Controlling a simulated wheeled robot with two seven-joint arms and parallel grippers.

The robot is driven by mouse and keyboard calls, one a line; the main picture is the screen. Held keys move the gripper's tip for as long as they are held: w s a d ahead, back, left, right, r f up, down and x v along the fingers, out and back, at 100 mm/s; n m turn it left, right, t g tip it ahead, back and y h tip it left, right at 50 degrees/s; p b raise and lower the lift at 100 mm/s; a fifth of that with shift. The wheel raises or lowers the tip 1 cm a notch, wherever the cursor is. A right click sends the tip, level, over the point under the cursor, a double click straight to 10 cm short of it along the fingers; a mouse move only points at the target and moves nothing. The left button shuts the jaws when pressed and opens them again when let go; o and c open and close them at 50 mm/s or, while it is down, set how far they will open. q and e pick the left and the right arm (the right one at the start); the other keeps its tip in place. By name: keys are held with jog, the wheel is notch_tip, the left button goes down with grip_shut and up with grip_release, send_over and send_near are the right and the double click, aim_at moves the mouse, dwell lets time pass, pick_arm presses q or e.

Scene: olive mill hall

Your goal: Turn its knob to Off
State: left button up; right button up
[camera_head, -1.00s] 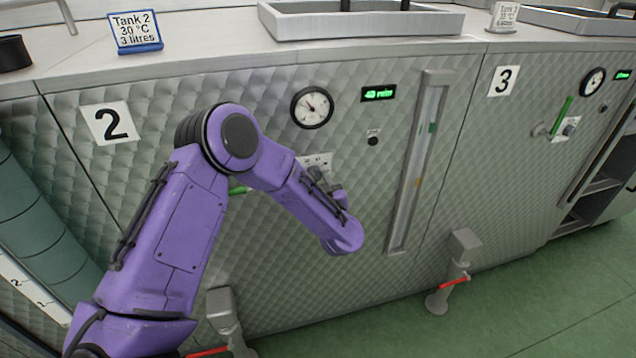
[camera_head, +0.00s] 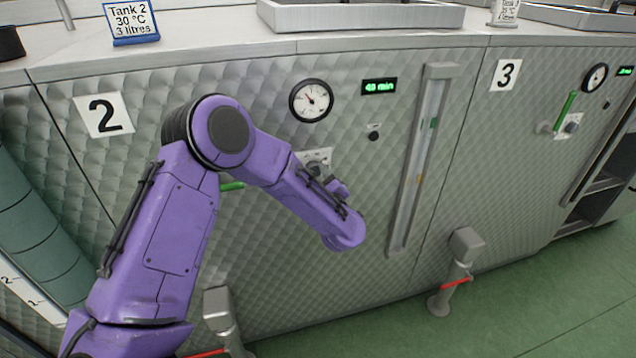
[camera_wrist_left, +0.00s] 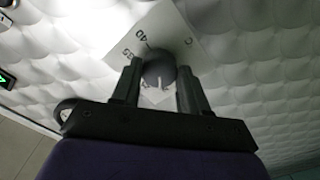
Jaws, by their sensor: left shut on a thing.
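The knob (camera_wrist_left: 159,70) is a round dark grey piece with a lighter pointer mark, on a white label plate (camera_wrist_left: 185,35) on the quilted metal front of tank 2. In the left wrist view my left gripper (camera_wrist_left: 158,78) has a finger on each side of the knob and is shut on it. The plate's printing is partly covered, so I cannot tell the knob's setting. In the head view the plate (camera_head: 312,158) and part of the knob show above my purple left wrist, which hides the fingers. My right gripper is not in view.
Above the knob are a round dial (camera_head: 311,100) and a green display (camera_head: 379,87) reading 40 min. A green lever (camera_head: 231,186) shows beside my forearm. A sight gauge (camera_head: 418,165) runs down the panel to the right. Tank 3's panel stands farther right.

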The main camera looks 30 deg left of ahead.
pick_arm(q)
jog(key=n+b, duration=0.1)
jog(key=n, duration=0.1)
jog(key=n+b, duration=0.1)
jog(key=shift+f+n, duration=0.2)
jog(key=shift+n, duration=0.2)
jog(key=n+b, duration=0.3)
jog(key=shift+n, duration=0.3)
jog(key=n+b, duration=0.4)
jog(key=shift+n, duration=0.3)
jog(key=shift+r+n+b, duration=0.2)
jog(key=shift+n+b, duration=0.5)
jog(key=shift+n, duration=0.1)
jog(key=o, duration=1.1)
jog(key=shift+r, duration=0.1)
jog(key=shift+c, duration=0.2)
jog(key=b+v, duration=0.1)
jog(key=v, duration=0.9)
jog(key=shift+s+d, duration=0.2)
jog(key=shift+s, duration=0.05)
